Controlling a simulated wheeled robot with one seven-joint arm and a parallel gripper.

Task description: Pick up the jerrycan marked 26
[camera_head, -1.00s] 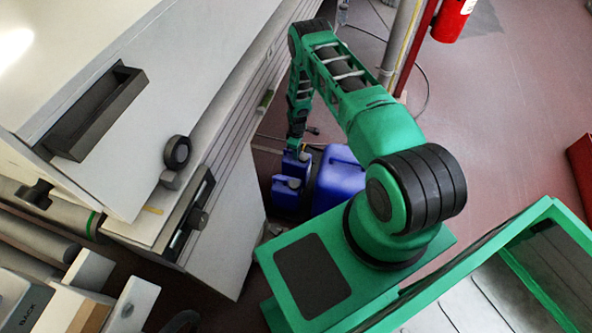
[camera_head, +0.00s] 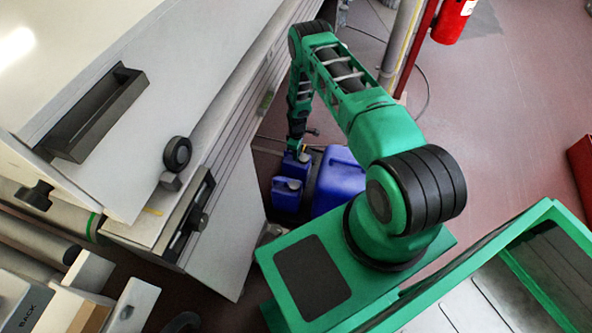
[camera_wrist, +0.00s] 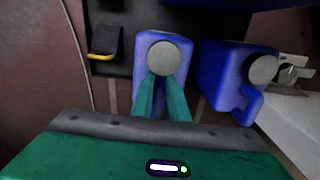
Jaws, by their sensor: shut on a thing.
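A blue jerrycan (camera_wrist: 178,58) with a round grey cap stands between the green fingers of my gripper (camera_wrist: 162,84) in the wrist view. My gripper is shut on it near the cap. The same jerrycan (camera_head: 293,166) shows in the head view under my gripper (camera_head: 297,150). A second blue jerrycan (camera_head: 287,194) stands just in front of it; a blue jerrycan with a grey cap and a handle (camera_wrist: 228,72) is at the right in the wrist view. No number can be read on any of them.
A larger blue container (camera_head: 338,180) stands close on the right in the head view. A pale cabinet (camera_head: 232,215) is close on the left. A red extinguisher (camera_head: 453,20) hangs at the back; the reddish floor (camera_head: 500,120) on the right is clear.

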